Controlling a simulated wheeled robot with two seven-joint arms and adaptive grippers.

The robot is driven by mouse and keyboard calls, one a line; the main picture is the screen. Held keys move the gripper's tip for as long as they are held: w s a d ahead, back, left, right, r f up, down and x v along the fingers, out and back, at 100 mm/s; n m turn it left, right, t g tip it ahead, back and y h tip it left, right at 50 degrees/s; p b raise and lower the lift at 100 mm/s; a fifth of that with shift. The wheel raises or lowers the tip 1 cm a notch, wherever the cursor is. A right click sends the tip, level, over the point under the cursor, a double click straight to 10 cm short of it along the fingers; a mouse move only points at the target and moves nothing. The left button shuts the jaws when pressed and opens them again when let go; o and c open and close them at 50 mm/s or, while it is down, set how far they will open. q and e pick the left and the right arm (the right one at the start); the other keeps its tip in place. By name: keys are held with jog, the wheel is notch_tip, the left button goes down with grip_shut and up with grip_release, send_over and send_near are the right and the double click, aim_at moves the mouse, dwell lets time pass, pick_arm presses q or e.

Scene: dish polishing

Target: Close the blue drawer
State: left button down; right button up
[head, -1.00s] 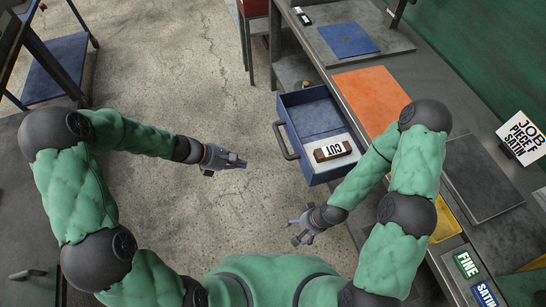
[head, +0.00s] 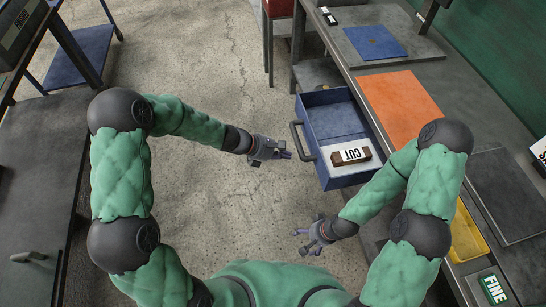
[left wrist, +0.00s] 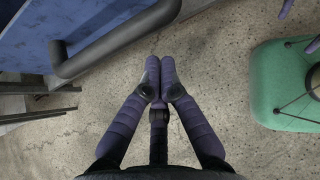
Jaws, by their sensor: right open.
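The blue drawer (head: 336,121) stands pulled out from under the workbench, with its dark bar handle (head: 300,142) facing left. A brown block with a white CUT label (head: 351,156) lies inside it. My left gripper (head: 284,153) is just left of the handle and appears apart from it. In the left wrist view its fingers (left wrist: 160,72) lie close together with nothing between them. That view also shows the drawer front (left wrist: 110,18) and the handle (left wrist: 115,42) beyond the fingertips. My right gripper (head: 306,237) is open and empty, below the drawer in the picture.
The workbench (head: 375,100) runs along the right, with an orange mat (head: 398,100), a blue mat (head: 375,42) and a yellow tray (head: 467,235) on it. A dark table (head: 45,150) stands on the left. The concrete floor (head: 225,60) between them is clear.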

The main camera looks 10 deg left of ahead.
pick_arm(q)
jog(key=shift+w+d+r, duration=0.15)
jog(key=shift+w+d, duration=0.05)
jog(key=shift+d, duration=0.45)
pick_arm(e)
jog(key=shift+f, duration=0.2)
pick_arm(q)
jog(key=w+d, duration=0.2)
jog(key=d, duration=0.5)
jog(key=w+d+p, duration=0.1)
jog(key=w+d, duration=0.1)
jog(key=d, duration=0.6)
jog(key=w+d+p, duration=0.1)
jog(key=w+d, duration=0.2)
jog(key=d, duration=0.4)
jog(key=shift+w+d, duration=0.1)
jog(key=shift+d, duration=0.1)
jog(key=shift+w+d+p, duration=0.15)
jog(key=shift+d+p, duration=0.15)
jog(key=shift+d, duration=0.1)
pick_arm(e)
jog(key=r, duration=0.1)
jog(key=w+r, duration=0.1)
jog(key=shift+w+a+r, duration=0.15)
jog(key=shift+w+r, duration=0.05)
jog(key=shift+r, duration=0.2)
pick_arm(q)
jog(key=shift+a, duration=0.1)
